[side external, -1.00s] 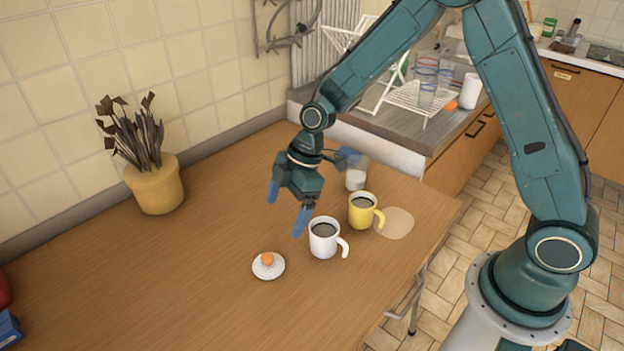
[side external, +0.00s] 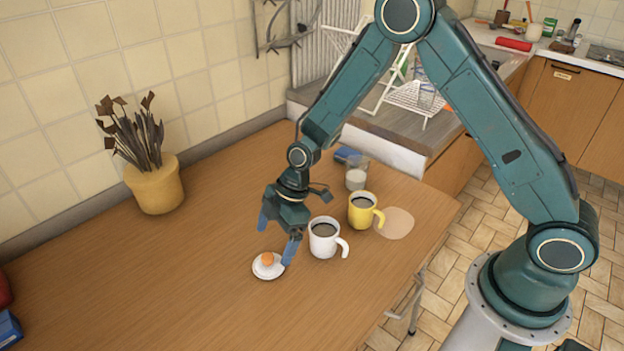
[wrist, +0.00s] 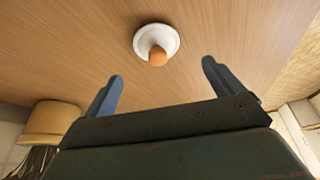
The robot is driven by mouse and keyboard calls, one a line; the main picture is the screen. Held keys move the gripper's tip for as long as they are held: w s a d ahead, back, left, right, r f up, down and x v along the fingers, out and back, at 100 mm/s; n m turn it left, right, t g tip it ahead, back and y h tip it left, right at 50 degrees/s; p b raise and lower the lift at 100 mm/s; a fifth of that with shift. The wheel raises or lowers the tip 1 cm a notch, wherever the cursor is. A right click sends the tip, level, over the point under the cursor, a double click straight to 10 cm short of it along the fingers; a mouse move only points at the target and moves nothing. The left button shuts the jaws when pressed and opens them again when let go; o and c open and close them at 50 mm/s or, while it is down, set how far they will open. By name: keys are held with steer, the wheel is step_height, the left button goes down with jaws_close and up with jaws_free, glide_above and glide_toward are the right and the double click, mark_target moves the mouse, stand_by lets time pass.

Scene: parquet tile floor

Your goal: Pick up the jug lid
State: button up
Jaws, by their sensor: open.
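The jug lid (side external: 262,272) is a small white disc with an orange knob, lying on the wooden table left of the white mug. My gripper (side external: 276,241) is open and empty, with its blue fingers pointing down close to the lid. The right finger overlaps the lid's right edge in the side view; I cannot tell whether they touch. In the wrist view the lid (wrist: 144,37) lies beyond the fingertips, roughly centred between the two fingers of my gripper (wrist: 162,72).
A white mug (side external: 322,246) stands close right of my gripper, with a yellow mug (side external: 360,217) behind it. A glass vessel with white contents (side external: 356,179) stands farther back. A yellow plant pot (side external: 156,190) stands at left.

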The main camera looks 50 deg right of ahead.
mark_target(267, 256)
steer(key=shift+x, duration=0.85)
steer(key=shift+f, duration=0.1)
steer(key=shift+x, duration=2.55)
steer(key=shift+w, duration=0.1)
steer(key=shift+c, duration=0.4)
steer(key=c, duration=1)
